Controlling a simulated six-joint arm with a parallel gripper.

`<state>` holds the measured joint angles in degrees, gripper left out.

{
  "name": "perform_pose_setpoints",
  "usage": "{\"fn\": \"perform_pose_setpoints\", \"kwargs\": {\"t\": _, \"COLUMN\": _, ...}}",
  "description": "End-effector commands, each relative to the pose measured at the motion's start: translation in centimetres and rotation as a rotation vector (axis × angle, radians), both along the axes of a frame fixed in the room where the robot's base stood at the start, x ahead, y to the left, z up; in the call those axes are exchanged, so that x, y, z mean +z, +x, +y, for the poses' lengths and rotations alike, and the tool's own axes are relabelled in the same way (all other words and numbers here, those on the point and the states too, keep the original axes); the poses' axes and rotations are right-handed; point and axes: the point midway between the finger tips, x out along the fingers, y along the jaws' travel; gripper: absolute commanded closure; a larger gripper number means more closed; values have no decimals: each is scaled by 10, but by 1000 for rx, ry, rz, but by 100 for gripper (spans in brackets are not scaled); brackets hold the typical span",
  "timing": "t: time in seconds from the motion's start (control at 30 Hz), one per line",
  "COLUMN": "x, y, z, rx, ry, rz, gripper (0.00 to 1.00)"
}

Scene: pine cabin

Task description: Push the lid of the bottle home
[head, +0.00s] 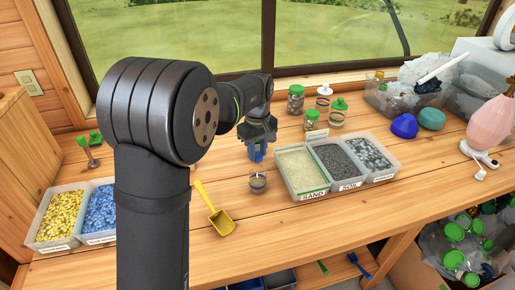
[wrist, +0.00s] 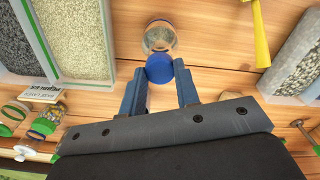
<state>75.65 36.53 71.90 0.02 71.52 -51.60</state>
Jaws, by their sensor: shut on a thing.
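The bottle is a small clear jar (head: 257,184) standing on the wooden bench, with some sandy fill inside. It also shows in the wrist view (wrist: 158,36), just beyond my fingertips. A round blue lid (wrist: 160,68) is held between the two blue fingers of my gripper (wrist: 158,72). In the head view my gripper (head: 257,154) is above the jar, with a visible gap between them. The lid is hard to tell from the blue fingers there. In the wrist view the lid slightly overlaps the jar's near edge.
The sand tray (head: 302,172) stands close to the right of the jar, with more trays beside it. A yellow scoop (head: 216,212) lies to the left. Several jars stand behind, including a green-lidded one (head: 338,110). Bare bench lies in front of the jar.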

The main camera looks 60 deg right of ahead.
Motion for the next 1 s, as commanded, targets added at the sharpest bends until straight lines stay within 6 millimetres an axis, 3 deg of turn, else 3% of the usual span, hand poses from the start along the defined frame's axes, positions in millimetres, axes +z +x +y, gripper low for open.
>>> {"fn": "perform_pose_setpoints", "kwargs": {"t": 0.77, "x": -15, "y": 0, "z": 0, "rx": 0, "ry": 1, "rz": 1, "gripper": 98}}
{"fn": "perform_pose_setpoints", "kwargs": {"t": 0.8, "x": -15, "y": 0, "z": 0, "rx": 0, "ry": 1, "rz": 1, "gripper": 67}}
{"fn": "perform_pose_setpoints", "kwargs": {"t": 0.9, "x": -15, "y": 0, "z": 0, "rx": 0, "ry": 1, "rz": 1, "gripper": 48}}
{"fn": "perform_pose_setpoints", "kwargs": {"t": 1.0, "x": -15, "y": 0, "z": 0, "rx": 0, "ry": 1, "rz": 1, "gripper": 46}}
